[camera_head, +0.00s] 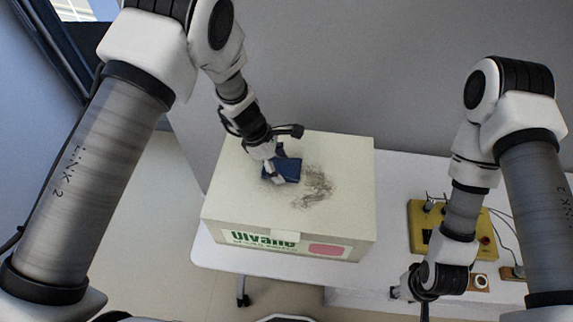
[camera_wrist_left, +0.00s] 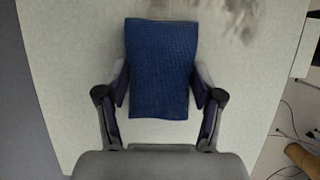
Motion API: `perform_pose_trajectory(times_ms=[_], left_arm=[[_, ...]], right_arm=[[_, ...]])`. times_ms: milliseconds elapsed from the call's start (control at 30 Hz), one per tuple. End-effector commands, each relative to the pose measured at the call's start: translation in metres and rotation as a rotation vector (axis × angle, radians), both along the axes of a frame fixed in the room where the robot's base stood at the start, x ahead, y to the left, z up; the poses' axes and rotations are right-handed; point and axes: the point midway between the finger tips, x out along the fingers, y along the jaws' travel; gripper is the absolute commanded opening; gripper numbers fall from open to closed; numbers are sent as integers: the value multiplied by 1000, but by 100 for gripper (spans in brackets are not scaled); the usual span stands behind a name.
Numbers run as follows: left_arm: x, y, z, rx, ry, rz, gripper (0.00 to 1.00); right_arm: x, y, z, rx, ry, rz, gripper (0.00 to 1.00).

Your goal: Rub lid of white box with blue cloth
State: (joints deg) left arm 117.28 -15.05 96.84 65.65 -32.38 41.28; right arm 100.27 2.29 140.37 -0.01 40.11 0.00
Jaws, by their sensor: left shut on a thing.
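The white box (camera_head: 350,170) stands on a white table, with green lettering and a pink patch on its front. A dark smudge (camera_head: 316,188) marks the middle of its lid; part of it shows at the top of the left wrist view (camera_wrist_left: 240,18). My left gripper (camera_head: 275,171) is over the lid, left of the smudge, shut on the blue cloth (camera_head: 289,169). In the left wrist view the cloth (camera_wrist_left: 160,70) sits between both fingers, flat against or just above the lid; I cannot tell which. My right gripper (camera_head: 408,290) is low at the right, beside the table front; its fingers are hardly visible.
A yellow device (camera_head: 422,218) with wires and knobs stands on the table (camera_head: 393,180) right of the box, partly behind my right arm. A small round-faced part (camera_head: 481,282) lies in front of it. A grey wall rises behind the table.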

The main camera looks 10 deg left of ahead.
Motion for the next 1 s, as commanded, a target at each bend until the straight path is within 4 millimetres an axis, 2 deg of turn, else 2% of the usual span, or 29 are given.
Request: perform_pose_trajectory(times_ms=[300,500,800,1000], left_arm=[[0,31,0,2,3,3,39],[0,38,0,3,3,1,39],[1,67,3,2,2,2,39],[2,75,3,1,2,1,39]], right_arm=[[0,0,3,0,0,0,40],[0,0,4,0,0,0,40],[0,0,10,0,0,0,40],[0,0,11,0,0,0,40]])
